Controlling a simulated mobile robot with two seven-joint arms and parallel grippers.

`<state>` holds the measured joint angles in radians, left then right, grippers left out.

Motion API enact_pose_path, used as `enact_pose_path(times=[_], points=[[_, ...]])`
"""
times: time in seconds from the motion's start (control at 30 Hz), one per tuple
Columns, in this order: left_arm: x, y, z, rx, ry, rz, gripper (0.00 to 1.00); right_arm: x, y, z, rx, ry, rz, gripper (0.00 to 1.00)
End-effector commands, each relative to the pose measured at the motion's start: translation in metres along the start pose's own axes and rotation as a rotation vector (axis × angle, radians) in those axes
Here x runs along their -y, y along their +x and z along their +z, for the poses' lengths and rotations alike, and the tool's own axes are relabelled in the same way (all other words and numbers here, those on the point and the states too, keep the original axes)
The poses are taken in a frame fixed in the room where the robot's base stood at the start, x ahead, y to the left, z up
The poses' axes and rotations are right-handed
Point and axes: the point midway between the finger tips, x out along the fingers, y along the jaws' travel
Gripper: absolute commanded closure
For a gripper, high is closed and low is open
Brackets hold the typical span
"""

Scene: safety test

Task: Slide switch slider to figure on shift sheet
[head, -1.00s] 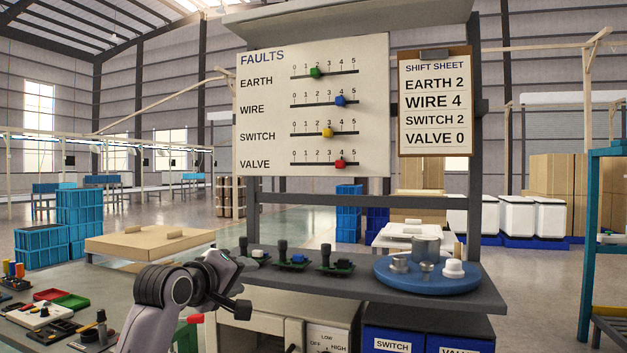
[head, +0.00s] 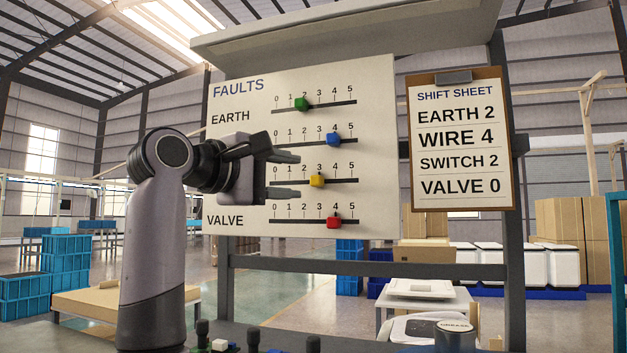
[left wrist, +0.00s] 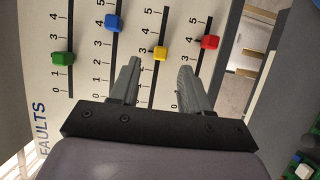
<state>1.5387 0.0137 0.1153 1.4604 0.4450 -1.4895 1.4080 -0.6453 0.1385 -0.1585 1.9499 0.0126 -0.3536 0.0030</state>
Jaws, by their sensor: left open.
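The yellow switch slider (head: 317,181) sits at 3 on its scale on the white FAULTS board (head: 230,150). The shift sheet (head: 459,145), clipped at the right, reads EARTH 2, WIRE 4, SWITCH 2, VALVE 0. My left gripper (head: 298,175) is open in front of the board and just left of the yellow slider, hiding the SWITCH label. In the left wrist view, the yellow slider (left wrist: 161,54) shows between and beyond the open fingers. My right gripper is not in view.
The green earth slider (head: 301,104) is at 2, the blue wire slider (head: 333,139) at 4, and the red valve slider (head: 334,222) at 4. In the left wrist view, the red slider (left wrist: 210,42) is close to one finger.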

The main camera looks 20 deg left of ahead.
Motion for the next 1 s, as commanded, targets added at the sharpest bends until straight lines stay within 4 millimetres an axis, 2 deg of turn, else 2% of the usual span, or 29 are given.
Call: enact_pose_path(times=[0.2, 0.33, 0.5, 0.73, 0.77, 0.8, 0.9, 1.0], points=[[-0.002, 0.036, 0.000, 0.001, -0.001, -0.006, 0.53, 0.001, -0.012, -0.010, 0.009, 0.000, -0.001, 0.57], [-0.001, 0.052, 0.000, 0.000, 0.000, -0.004, 0.53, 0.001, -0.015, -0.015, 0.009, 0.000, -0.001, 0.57], [0.001, 0.061, -0.001, -0.001, 0.001, -0.004, 0.53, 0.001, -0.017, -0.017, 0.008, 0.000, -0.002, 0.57], [0.002, 0.061, -0.001, -0.002, 0.002, -0.003, 0.53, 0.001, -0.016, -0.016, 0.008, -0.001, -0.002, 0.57], [0.002, 0.061, -0.001, -0.002, 0.002, -0.002, 0.56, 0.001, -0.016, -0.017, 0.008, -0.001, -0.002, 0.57], [0.002, 0.061, -0.001, -0.002, 0.002, -0.003, 0.69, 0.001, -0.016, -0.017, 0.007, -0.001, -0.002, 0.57], [0.002, 0.061, -0.001, -0.002, 0.002, -0.002, 1.00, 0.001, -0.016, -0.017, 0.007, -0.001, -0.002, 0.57], [0.002, 0.061, -0.001, -0.002, 0.002, -0.003, 1.00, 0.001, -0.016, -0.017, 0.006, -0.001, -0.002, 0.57]])
